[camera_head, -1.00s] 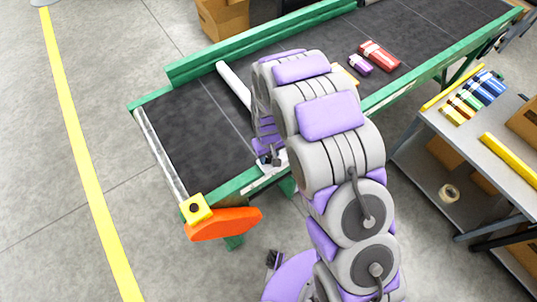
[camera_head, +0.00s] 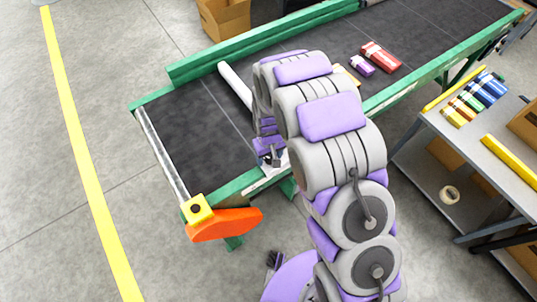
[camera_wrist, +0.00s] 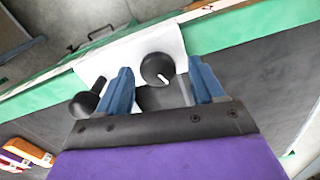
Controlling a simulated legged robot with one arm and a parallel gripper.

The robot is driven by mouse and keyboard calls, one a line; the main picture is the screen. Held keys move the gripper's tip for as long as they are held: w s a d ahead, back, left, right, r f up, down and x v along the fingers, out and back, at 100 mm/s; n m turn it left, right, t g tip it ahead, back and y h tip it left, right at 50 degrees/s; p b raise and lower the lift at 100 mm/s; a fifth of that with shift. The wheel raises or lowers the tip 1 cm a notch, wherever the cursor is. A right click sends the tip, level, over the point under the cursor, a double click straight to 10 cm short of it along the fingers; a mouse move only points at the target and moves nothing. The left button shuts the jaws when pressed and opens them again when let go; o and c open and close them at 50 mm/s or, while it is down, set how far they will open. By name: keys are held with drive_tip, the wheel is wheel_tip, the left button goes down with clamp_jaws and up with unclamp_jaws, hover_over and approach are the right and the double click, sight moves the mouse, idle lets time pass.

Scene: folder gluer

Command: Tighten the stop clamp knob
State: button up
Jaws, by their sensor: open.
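The black round knob (camera_wrist: 157,69) with a white mark on its face shows in the wrist view, in front of a white plate (camera_wrist: 112,62) on the green rail. My gripper (camera_wrist: 160,82) is open, with one blue finger on each side of the knob. I cannot tell whether a finger touches it. A second black handle with a ball end (camera_wrist: 84,104) sits left of the left finger. In the head view my gripper (camera_head: 275,158) is low at the conveyor's near green rail, and my arm hides most of the clamp.
The conveyor belt (camera_head: 185,125) has green rails and a white bar (camera_head: 235,85) across it. A yellow block (camera_head: 196,209) and an orange panel (camera_head: 225,224) are at its near left corner. Red (camera_head: 380,57) and purple (camera_head: 362,65) cartons lie on the belt. A grey shelf (camera_head: 480,140) stands right.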

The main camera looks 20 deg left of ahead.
sight(269, 158)
wheel_tip(269, 158, up, 17)
drive_tip(key=shift+p, duration=0.45)
drive_tip(key=shift+a+r, duration=0.1)
idle(0.4)
drive_tip(key=s+d+r+m+b, duration=0.2)
drive_tip(key=s+d+r, duration=0.25)
drive_tip(key=d, duration=0.45)
drive_tip(key=s+d+r+m+b, duration=0.1)
drive_tip(key=s+d+r+m, duration=0.15)
drive_tip(key=s+d, duration=0.45)
drive_tip(key=s+d+m+g+b, duration=0.1)
drive_tip(key=s+d, duration=0.4)
drive_tip(key=s, duration=0.2)
drive_tip(key=s+d+r+m+b, duration=0.1)
drive_tip(key=s+d+m+b, duration=0.1)
drive_tip(key=s+d, duration=0.4)
drive_tip(key=s, duration=0.2)
drive_tip(key=shift+s+r+g, duration=0.2)
drive_tip(key=shift+s+g, duration=0.1)
drive_tip(key=shift+g, duration=0.1)
